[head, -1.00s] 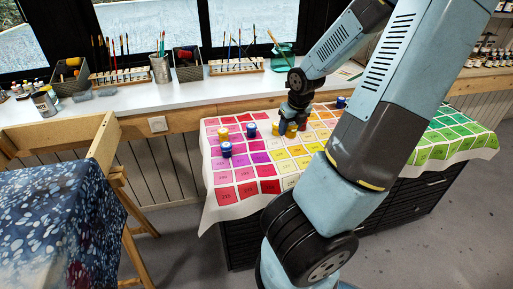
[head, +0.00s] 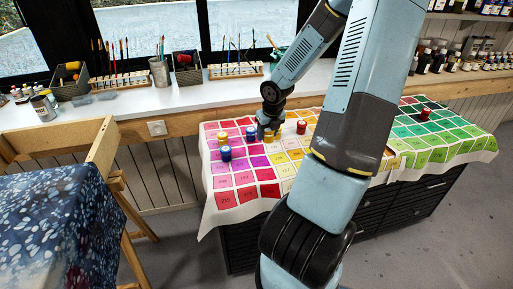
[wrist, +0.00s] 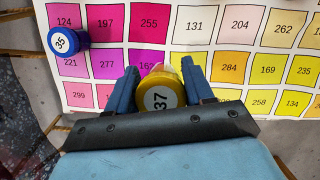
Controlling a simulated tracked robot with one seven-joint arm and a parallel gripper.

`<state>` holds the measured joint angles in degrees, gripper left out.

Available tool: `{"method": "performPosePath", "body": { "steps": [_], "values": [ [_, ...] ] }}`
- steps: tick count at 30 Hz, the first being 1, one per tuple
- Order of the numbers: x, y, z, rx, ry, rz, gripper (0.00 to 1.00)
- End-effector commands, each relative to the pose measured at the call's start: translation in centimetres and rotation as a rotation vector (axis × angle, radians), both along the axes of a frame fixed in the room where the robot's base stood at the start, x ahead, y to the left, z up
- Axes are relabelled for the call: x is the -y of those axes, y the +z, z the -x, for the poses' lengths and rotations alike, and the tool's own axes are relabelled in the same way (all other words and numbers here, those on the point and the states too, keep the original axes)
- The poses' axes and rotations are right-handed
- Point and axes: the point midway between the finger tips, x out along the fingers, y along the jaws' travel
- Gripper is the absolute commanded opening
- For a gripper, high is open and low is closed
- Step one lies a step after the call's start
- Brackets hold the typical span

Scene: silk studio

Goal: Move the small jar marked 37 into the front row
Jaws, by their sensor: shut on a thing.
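The small jar marked 37 (wrist: 160,97) has a yellow lid and sits between the two fingers in the wrist view. My gripper (wrist: 157,84) is shut on it, and its number reads sideways. In the head view my gripper (head: 268,134) is over the colour chart (head: 222,199), right of a blue jar (head: 250,132). I cannot tell whether jar 37 touches the chart. A blue-lidded jar marked 35 (wrist: 62,40) stands at the upper left in the wrist view, apart from my gripper.
A yellow jar (head: 222,137) and another blue jar (head: 226,154) stand on the chart's left part. A red jar (head: 301,127) stands right of my gripper, and a dark red one (head: 424,114) farther right. My arm hides the chart's middle. The front left squares are clear.

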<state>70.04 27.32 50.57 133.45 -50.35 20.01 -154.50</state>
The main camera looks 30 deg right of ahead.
Motion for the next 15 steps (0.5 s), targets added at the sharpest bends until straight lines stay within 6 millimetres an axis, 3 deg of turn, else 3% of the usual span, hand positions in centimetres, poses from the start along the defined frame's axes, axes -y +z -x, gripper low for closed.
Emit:
{"method": "performPosePath", "body": {
  "steps": [15],
  "values": [
    [-1.7, -4.0, -2.9, -0.001, 0.004, -0.001, 0.2]
  ]
}}
